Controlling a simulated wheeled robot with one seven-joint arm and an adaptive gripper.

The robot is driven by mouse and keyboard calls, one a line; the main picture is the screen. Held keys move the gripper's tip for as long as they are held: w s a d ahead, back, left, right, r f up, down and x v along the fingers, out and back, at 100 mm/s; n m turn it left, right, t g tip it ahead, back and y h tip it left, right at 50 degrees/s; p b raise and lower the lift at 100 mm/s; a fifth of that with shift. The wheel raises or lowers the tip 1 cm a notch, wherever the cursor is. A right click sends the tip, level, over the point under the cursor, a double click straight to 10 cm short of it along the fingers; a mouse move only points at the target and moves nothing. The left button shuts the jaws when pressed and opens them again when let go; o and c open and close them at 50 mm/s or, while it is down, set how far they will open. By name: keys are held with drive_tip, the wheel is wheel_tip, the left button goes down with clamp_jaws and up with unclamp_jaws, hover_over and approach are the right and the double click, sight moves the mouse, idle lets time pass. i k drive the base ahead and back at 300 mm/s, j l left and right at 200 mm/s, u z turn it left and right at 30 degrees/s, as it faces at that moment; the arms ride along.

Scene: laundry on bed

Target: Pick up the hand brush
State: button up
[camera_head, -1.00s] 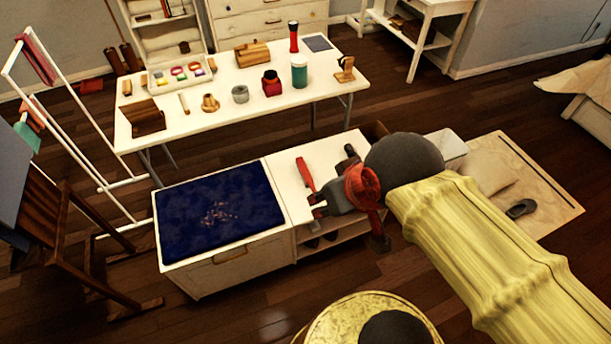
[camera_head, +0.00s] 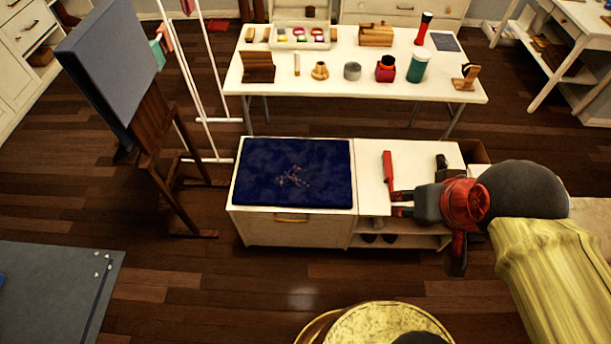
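A long red-handled item (camera_head: 388,166), which looks like the hand brush, lies on the white top of the low bench (camera_head: 375,195), right of the dark blue cushion. Its near end is close to my gripper's fingertips, and its bristles cannot be made out. My gripper (camera_head: 398,203) reaches in from the right, low over the front of the bench top, pointing left. Its two fingertips look apart, with nothing clearly held between them. Whether a fingertip touches the red item cannot be told.
A dark item (camera_head: 441,168) lies on the bench top behind my gripper. The blue cushion (camera_head: 293,173) covers the bench's left half. Behind stands a white table (camera_head: 330,88) with jars and wooden items. An easel (camera_head: 165,165) stands left. Floor in front is clear.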

sight(388, 177)
drive_tip(key=i+l, duration=0.4)
drive_tip(key=i, duration=0.15)
drive_tip(key=i+l, duration=0.35)
drive_tip(key=i, duration=0.2)
